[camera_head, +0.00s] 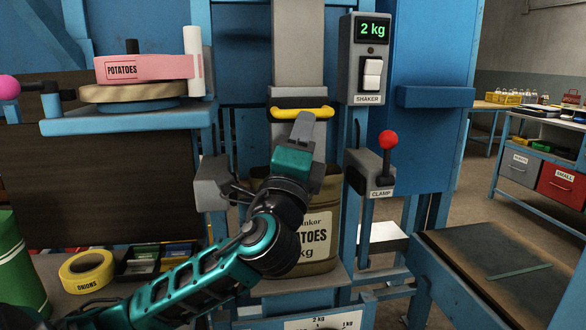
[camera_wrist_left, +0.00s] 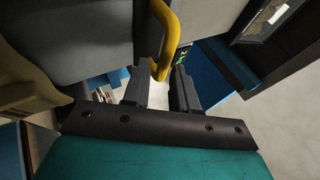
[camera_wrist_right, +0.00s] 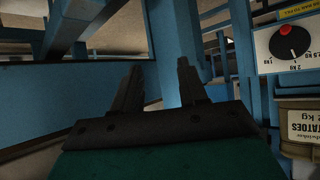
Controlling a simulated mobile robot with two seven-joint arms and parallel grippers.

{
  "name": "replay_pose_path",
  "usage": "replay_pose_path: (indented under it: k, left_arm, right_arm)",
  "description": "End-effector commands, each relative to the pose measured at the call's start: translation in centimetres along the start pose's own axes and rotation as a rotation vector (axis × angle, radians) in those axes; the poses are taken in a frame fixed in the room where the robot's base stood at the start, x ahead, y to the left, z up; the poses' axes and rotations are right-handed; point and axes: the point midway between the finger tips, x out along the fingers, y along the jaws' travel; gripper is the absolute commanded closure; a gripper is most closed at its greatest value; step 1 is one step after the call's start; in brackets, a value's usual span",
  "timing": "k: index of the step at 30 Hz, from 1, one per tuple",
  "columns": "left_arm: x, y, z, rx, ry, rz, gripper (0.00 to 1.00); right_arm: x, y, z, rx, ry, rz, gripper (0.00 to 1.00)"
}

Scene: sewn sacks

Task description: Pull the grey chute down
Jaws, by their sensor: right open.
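The grey chute (camera_head: 298,50) comes down the middle of the blue machine. A yellow handle (camera_head: 314,111) is fixed across its lower front. My left gripper (camera_head: 304,122) is at the handle, its fingers pointing up at it. In the left wrist view the yellow handle (camera_wrist_left: 166,40) runs down to the gap between the open fingers (camera_wrist_left: 160,88); I cannot tell whether they touch it. A potato sack (camera_head: 318,230) stands below the chute, partly hidden by my left arm. My right gripper (camera_wrist_right: 158,85) is open and empty near blue frame posts, out of the head view.
A clamp lever with a red knob (camera_head: 388,140) and the shaker box (camera_head: 365,58) reading 2 kg are right of the chute. A blue shelf (camera_head: 130,122) holds a pink potato label roll (camera_head: 150,68). A dial panel (camera_wrist_right: 292,45) is beside my right gripper.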

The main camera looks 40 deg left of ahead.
Motion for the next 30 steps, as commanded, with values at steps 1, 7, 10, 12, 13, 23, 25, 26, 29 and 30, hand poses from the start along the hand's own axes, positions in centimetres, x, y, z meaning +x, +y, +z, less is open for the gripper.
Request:
replay_pose_path:
  k: [1,7,10,12,13,23,25,26,29,30]
  left_arm:
    - [-1.5,0.3,-0.1,-0.004,0.003,0.003,0.73]
    - [-6.5,0.3,-0.1,-0.004,0.003,0.004,0.73]
    - [-6.7,-0.3,0.1,-0.001,-0.001,0.007,0.73]
    - [-7.2,-0.3,0.1,-0.001,-0.001,0.006,0.73]
    - [-7.4,-0.3,0.1,0.0,-0.002,0.005,0.73]
    - [-8.7,-0.1,0.0,0.0,0.001,-0.001,0.73]
    - [-8.8,-0.1,0.0,0.0,0.001,-0.002,0.73]
    - [-8.8,-0.1,0.0,0.0,0.001,-0.002,0.73]
    - [-8.8,-0.1,0.0,-0.001,0.001,-0.002,0.73]
    - [-8.8,-0.1,0.0,-0.001,0.001,-0.002,0.73]
  right_arm:
    - [0.3,-0.1,0.2,0.001,0.001,-0.002,0.57]
    - [0.8,-0.7,-0.1,0.004,0.015,-0.017,0.57]
    - [-0.3,-0.9,-2.2,0.002,0.025,-0.019,0.57]
    - [-0.6,-0.7,-2.8,0.002,0.036,-0.013,0.57]
    - [-0.7,-0.5,-2.8,0.002,0.038,-0.009,0.57]
    - [-1.2,0.4,-0.6,0.005,-0.003,0.018,0.57]
    - [-1.2,0.4,-0.4,0.005,-0.006,0.018,0.57]
    - [-1.2,0.4,-0.4,0.005,-0.006,0.018,0.57]
    - [-1.2,0.4,-0.4,0.005,-0.006,0.018,0.57]
    - [-1.2,0.4,-0.4,0.004,-0.005,0.018,0.57]
